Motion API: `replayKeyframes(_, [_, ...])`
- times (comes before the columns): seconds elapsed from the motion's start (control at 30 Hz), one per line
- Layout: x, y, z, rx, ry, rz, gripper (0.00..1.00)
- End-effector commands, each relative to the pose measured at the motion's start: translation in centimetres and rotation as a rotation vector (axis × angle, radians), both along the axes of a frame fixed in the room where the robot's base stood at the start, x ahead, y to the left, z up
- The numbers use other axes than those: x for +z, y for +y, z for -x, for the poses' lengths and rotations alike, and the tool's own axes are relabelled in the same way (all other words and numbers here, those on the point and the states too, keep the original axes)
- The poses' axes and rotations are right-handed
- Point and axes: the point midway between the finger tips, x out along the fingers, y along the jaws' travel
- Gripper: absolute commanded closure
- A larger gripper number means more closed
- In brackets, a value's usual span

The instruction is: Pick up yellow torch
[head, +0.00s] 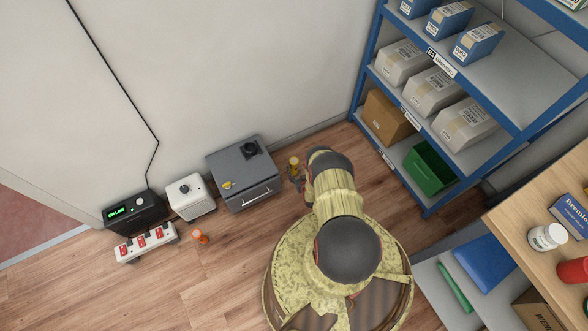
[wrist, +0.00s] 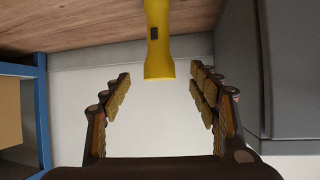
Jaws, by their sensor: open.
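The yellow torch (wrist: 158,40) shows in the wrist view, with a dark switch on its barrel and its wider end pointing down in the picture. It lies ahead of my gripper (wrist: 158,88), in line with the gap between the fingers. The fingers are spread and nothing is held between them. The torch's far end is cut off by the top of the picture. In the head view the torch (head: 294,161) is a small yellow shape between the grey cabinet and my arm, just beyond my gripper (head: 296,178), which my arm partly hides.
A grey cabinet (head: 240,165) stands left of my gripper, with a small yellow item (head: 228,185) on top. A blue-framed shelf unit (head: 429,209) with boxes and a green bin (head: 430,168) is at the right. A power strip (head: 147,243) and an orange item (head: 200,237) are on the floor.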

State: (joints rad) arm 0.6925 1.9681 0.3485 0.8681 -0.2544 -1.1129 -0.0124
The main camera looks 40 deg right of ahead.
Motion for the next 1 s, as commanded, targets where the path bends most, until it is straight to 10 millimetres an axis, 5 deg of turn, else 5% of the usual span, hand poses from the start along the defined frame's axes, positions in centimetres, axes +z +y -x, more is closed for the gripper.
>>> replayKeyframes(0.6, [-3.1, -2.8, -5.8, 0.000, 0.001, 0.000, 0.40])
replayKeyframes(1.0, [-3.0, -3.0, -6.1, 0.000, 0.000, 0.000, 0.46])
